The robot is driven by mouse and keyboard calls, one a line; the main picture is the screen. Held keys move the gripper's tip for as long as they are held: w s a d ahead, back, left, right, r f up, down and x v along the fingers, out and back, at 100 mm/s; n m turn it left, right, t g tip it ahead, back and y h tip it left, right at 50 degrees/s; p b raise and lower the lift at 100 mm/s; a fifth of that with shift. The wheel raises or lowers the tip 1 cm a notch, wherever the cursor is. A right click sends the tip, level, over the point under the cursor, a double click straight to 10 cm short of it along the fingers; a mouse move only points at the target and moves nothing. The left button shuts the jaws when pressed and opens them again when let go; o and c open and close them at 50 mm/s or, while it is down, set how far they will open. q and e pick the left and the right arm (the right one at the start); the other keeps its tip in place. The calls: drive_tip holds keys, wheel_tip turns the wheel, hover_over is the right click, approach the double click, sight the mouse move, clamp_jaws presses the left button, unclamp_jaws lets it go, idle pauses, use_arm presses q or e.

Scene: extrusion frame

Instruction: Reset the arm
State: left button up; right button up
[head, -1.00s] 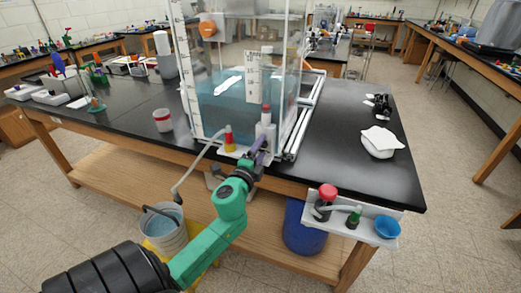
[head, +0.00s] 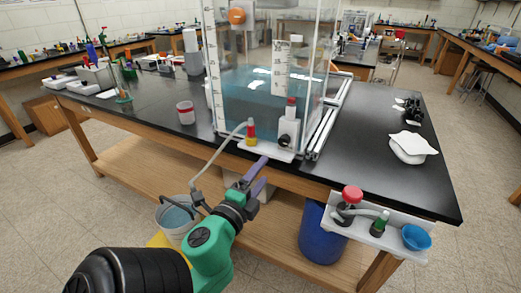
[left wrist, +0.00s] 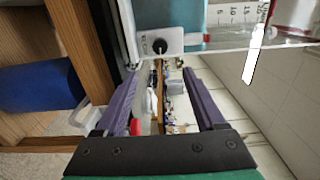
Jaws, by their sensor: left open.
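My left gripper (head: 262,174) has purple fingers and a green and black arm that comes in from the lower left. It is in front of the table's near edge, below the clear tank (head: 262,100) of bluish water. The fingers are apart with nothing between them, and they also show apart in the left wrist view (left wrist: 160,78). A white block (head: 288,128) with a red cap and a black knob stands at the tank's front, beyond the fingertips. It also shows at the top of the left wrist view (left wrist: 160,42). My right gripper does not show.
A red and yellow fitting (head: 251,132) holds a grey hose that drops toward a bucket (head: 178,222) of water. A white side shelf (head: 378,232) holds a red knob, a green-topped bottle and a blue bowl (head: 416,238). A blue drum (head: 318,235) stands below. The table's right side (head: 365,160) has clear room.

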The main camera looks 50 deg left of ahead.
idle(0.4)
use_arm(q)
drive_tip(key=s+d+f+n+g+h, duration=0.2)
drive_tip(key=f+n+g, duration=0.2)
drive_tip(key=f, duration=1.7)
drive_tip(key=s+d+f+n+g+h, duration=0.25)
drive_tip(key=f+g, duration=0.25)
drive_tip(key=f, duration=1.6)
drive_tip(key=s+d+f+n+g, duration=0.1)
drive_tip(key=s+f+n+g, duration=0.1)
drive_tip(key=s+f, duration=0.7)
drive_tip(key=s+d+f+n+g+h, duration=0.1)
drive_tip(key=s+d+f+n+g, duration=0.1)
drive_tip(key=s+f+g, duration=0.3)
drive_tip(key=s+f+n, duration=0.1)
drive_tip(key=s+f, duration=0.3)
drive_tip(key=s, duration=0.3)
drive_tip(key=shift+s+d+f, duration=0.2)
drive_tip(key=shift+s+d, duration=0.05)
drive_tip(key=shift+s, duration=0.05)
drive_tip(key=shift+n, duration=0.25)
